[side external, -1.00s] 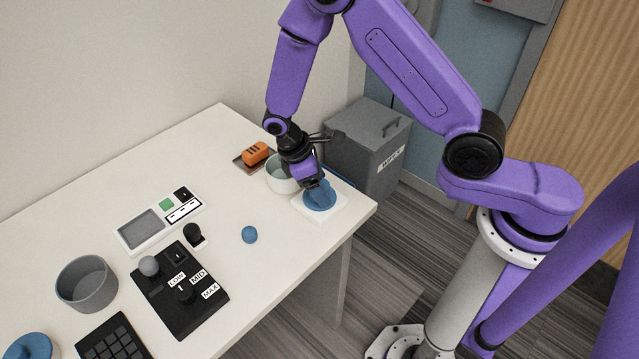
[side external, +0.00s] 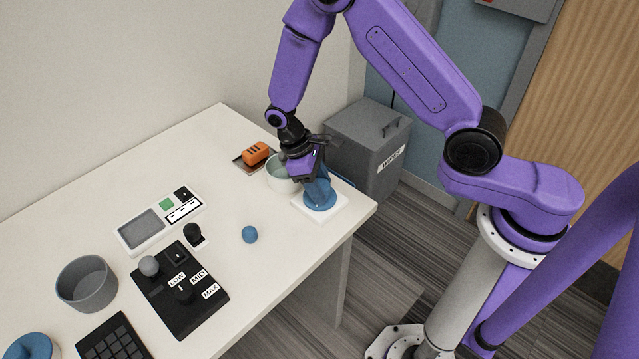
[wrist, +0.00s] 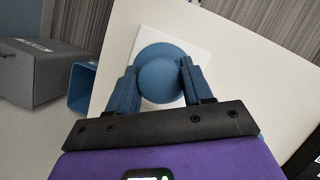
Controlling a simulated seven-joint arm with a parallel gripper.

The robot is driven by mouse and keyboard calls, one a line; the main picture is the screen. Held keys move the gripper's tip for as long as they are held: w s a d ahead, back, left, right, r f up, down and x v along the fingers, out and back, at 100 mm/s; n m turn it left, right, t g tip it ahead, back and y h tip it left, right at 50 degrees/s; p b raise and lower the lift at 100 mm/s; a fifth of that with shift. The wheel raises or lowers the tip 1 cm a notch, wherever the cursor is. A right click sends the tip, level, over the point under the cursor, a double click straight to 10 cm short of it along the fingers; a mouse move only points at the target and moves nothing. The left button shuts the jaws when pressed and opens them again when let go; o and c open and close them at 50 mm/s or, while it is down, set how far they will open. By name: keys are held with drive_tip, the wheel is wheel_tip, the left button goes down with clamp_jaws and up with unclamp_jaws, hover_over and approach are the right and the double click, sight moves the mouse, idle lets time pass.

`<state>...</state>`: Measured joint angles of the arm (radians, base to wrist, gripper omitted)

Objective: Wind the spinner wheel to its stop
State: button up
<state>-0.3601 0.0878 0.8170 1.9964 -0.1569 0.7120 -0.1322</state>
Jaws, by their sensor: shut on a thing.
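The spinner wheel (side external: 321,205) is a blue round piece on a white square base (side external: 339,210), at the right end of the table. It also shows from above in the wrist view (wrist: 160,80), with the base's pale top (wrist: 178,35) around it. My gripper (side external: 319,188) reaches down over the wheel. In the wrist view its two blue fingers (wrist: 158,72) are closed against the wheel's left and right sides. The wheel's underside and any stop mark are hidden.
A pale green bowl (side external: 278,182) stands close beside the wheel base. An orange block (side external: 256,153) on a brown tray lies behind it. A blue ball (side external: 249,234) sits on the open table. A grey bin (side external: 365,150) stands beyond the table's edge.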

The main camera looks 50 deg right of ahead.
drive_tip(key=shift+m, duration=0.8)
drive_tip(key=shift+s, duration=0.1)
drive_tip(key=o, duration=1)
drive_tip(key=v, duration=1.7)
drive_tip(key=shift+w+d+r, duration=0.15)
drive_tip(key=shift+w+d, duration=0.15)
drive_tip(key=shift+w, duration=0.05)
